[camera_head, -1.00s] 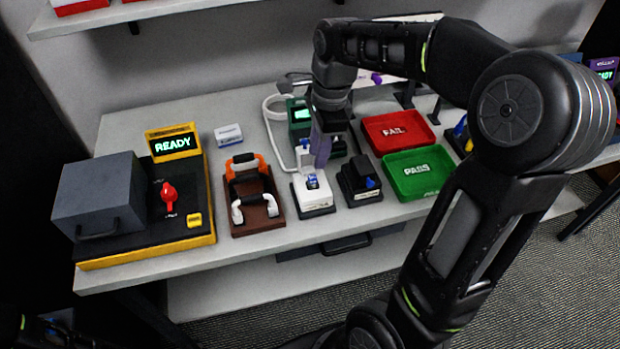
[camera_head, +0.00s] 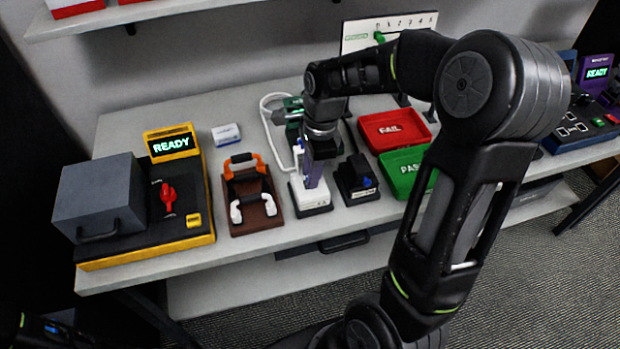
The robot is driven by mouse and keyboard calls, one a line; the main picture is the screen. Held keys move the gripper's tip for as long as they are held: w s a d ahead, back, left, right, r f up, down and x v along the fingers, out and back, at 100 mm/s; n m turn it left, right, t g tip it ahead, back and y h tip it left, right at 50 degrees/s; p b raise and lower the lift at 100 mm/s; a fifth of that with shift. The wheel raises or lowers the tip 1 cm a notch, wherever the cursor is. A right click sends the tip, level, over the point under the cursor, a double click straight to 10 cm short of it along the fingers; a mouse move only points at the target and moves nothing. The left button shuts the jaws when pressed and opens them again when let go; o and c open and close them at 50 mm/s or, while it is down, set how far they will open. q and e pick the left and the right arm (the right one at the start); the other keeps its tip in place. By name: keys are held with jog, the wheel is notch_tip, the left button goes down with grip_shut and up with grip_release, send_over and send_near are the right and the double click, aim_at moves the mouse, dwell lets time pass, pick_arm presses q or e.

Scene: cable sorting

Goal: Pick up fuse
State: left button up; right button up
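My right gripper (camera_head: 314,180) points down over the white fixture (camera_head: 313,205) on the table, its purple-grey finger just above or touching it. The gripper hides the top of the fixture, where a small blue piece showed earlier; which part is the fuse I cannot tell. The finger gap is not visible from here. My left gripper does not show.
A red FAIL tray (camera_head: 367,121) and a green PASS tray (camera_head: 393,193) lie to the right, partly behind my arm. A brown base with handles (camera_head: 257,217) and a yellow-black READY station (camera_head: 207,213) stand left. A small white box (camera_head: 226,134) lies behind.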

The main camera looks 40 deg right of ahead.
jog(key=shift+f, duration=0.5)
jog(key=shift+c, duration=0.5)
grip_shut()
